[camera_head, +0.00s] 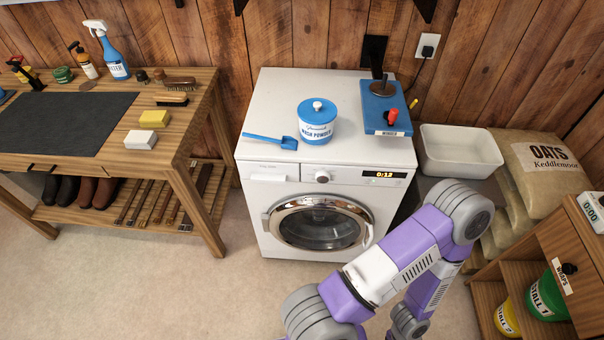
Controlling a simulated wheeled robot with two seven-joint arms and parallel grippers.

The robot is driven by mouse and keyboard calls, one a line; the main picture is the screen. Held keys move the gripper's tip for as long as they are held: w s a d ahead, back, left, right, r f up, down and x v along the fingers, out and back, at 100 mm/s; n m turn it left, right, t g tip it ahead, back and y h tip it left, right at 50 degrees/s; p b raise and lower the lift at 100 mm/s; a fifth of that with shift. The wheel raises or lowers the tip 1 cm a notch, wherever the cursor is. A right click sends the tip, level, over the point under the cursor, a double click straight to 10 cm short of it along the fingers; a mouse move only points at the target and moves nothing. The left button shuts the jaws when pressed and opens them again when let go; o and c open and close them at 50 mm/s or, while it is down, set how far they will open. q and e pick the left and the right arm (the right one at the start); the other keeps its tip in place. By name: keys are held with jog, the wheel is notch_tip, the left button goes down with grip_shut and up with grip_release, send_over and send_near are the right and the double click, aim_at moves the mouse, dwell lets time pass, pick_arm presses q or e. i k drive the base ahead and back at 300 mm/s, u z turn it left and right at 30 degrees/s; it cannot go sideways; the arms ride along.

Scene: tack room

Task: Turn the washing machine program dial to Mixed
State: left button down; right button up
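The white washing machine (262,208) stands against the wooden wall in the middle of the head view. Its round program dial (322,176) is on the front panel, above the round glass door (320,230). The dial's pointer and program names are too small to read. A lit display (384,174) right of the dial seems to show 0:12. The door is closed. My purple and white arm crosses the lower right, in front of the machine's right side. Neither of my grippers shows, and nothing of mine touches the dial.
On the machine lie a blue wash powder tub (317,122), a blue scoop (270,141) and a blue board with a red handle (387,108). A workbench (180,150) stands left, a white basin (459,150) and feed sacks (545,170) right. The floor before the machine is clear at left.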

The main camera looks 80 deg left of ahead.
aim_at(323, 176)
jog(key=k, duration=2.25)
jog(key=u, duration=1.55)
jog(key=k, duration=0.6)
jog(key=u, duration=0.35)
jog(key=i, duration=1.55)
jog(key=z, duration=0.5)
jog(key=i, duration=0.75)
jog(key=z, duration=0.15)
